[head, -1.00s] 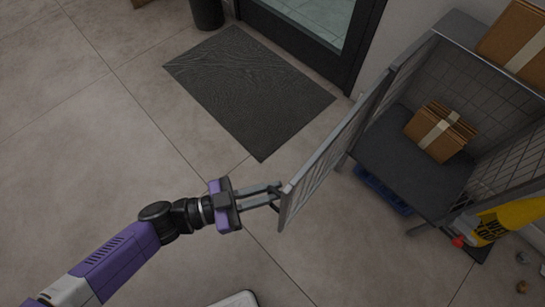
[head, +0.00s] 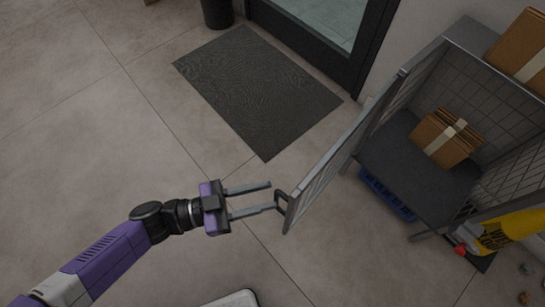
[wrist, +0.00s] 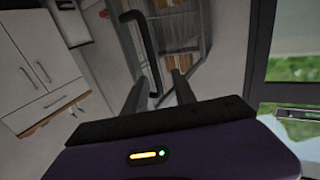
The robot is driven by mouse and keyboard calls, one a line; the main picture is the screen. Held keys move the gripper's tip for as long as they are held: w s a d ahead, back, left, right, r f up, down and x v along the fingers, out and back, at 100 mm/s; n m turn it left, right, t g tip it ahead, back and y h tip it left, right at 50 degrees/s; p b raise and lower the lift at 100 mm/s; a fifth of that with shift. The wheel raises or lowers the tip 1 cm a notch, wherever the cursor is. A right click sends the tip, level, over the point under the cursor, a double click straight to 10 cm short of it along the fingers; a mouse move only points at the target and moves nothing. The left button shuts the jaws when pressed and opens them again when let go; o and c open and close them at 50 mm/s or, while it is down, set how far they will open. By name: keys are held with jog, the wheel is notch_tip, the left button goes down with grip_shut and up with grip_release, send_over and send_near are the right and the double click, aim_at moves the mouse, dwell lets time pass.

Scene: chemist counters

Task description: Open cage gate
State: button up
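The cage gate (head: 328,165) is a grey mesh panel that stands swung out from the cage (head: 456,75) on the right of the head view. A dark handle (head: 281,203) sits on its free end; in the wrist view the handle (wrist: 143,45) shows as a black bar just past the fingers. My gripper (head: 272,197) is open, its two fingers spread and pointing at the gate's free end. Its fingertips are close to the handle, with nothing seen held between them. In the wrist view my gripper (wrist: 157,88) also shows its fingers apart.
Inside the cage, a strapped cardboard bundle (head: 444,138) lies on a dark shelf (head: 396,158), above a blue crate (head: 386,195). A yellow wet-floor sign (head: 513,229) stands at lower right. A dark mat (head: 258,88) lies before the glass door (head: 330,18). The floor at left is clear.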

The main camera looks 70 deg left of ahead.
jog(key=shift+s+a, duration=0.15)
jog(key=shift+s, duration=1.05)
jog(key=shift+s+a, duration=0.15)
jog(key=shift+s, duration=1)
